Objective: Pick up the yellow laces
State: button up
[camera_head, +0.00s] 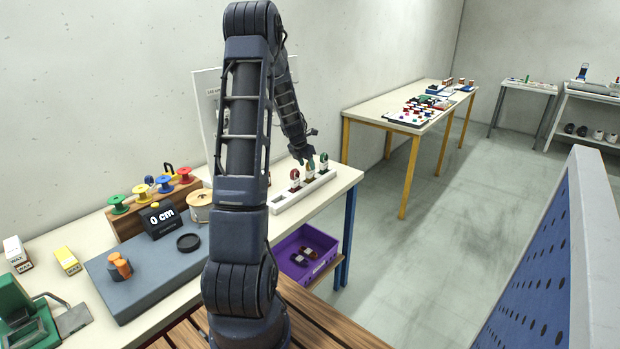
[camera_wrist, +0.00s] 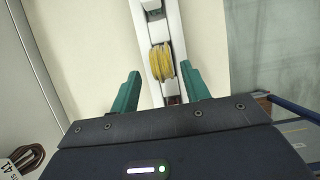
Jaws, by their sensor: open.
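The yellow laces (camera_wrist: 162,62) are a wound bundle in a slot of the white rack (camera_wrist: 176,28), in the wrist view. My gripper (camera_wrist: 159,74) is open. Its two green fingers stand on either side of the rack, with the laces in line with the gap between them; neither finger clearly touches them. In the head view, my gripper (camera_head: 309,158) is over the white rack (camera_head: 303,191) at the right end of the near table. It largely hides the yellow laces there. A red-banded bundle (camera_head: 294,179) and a green one (camera_head: 323,162) stand on either side in the rack.
A purple crate (camera_head: 322,267) with dark items sits below the table's right end. A spool stand (camera_head: 125,223), a black "0 cm" display (camera_head: 160,219) and a grey mat (camera_head: 133,288) lie left of my arm. A blue perforated panel (camera_head: 540,265) stands at right.

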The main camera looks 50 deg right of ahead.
aim_at(310, 173)
jog(key=shift+s+x, duration=0.15)
jog(key=shift+x, duration=1.1)
jog(key=shift+s+x, duration=0.1)
jog(key=shift+x, duration=1.15)
grip_shut()
jog(key=shift+r, duration=0.15)
